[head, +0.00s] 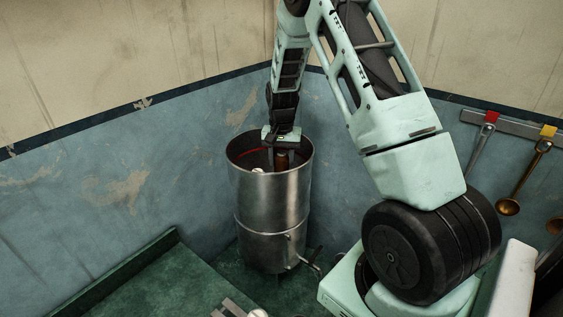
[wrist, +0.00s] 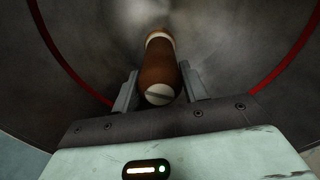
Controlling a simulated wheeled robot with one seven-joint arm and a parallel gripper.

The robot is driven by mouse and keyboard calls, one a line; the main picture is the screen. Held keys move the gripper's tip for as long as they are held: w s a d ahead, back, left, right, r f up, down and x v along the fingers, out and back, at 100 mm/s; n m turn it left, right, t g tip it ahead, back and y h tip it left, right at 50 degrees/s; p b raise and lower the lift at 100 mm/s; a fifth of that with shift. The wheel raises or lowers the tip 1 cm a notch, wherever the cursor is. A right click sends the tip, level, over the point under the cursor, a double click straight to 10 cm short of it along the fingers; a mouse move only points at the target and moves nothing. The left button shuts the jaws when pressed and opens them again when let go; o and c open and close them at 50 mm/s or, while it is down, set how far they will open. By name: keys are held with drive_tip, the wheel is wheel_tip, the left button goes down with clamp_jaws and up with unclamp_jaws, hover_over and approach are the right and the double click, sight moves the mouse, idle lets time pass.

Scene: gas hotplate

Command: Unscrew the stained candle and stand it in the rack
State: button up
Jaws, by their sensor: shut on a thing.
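The stained candle (wrist: 158,62) is brown, with a pale band at its far end and a pale slotted cap at its near end. My gripper (wrist: 160,75) is shut on it, one finger on each side. In the head view my gripper (head: 281,146) reaches down into the open steel vessel (head: 270,205), and the brown candle (head: 281,160) shows below it. I cannot tell whether the candle is still screwed in. A pale rounded thing (head: 258,170) shows inside the vessel, left of the candle. The rack cannot be made out for sure.
The vessel's rim surrounds my gripper, with a red line on its inner wall. A tap (head: 310,264) sticks out low on the vessel's right. Grey slats (head: 228,309) and a pale round thing (head: 257,314) are cut off at the bottom edge. Ladles (head: 508,206) hang on the right wall.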

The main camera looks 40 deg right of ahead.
drive_tip(key=shift+s+n, duration=0.1)
drive_tip(key=shift+n, duration=0.3)
drive_tip(key=n, duration=0.4)
drive_tip(key=shift+n, duration=0.4)
drive_tip(key=o, duration=1.1)
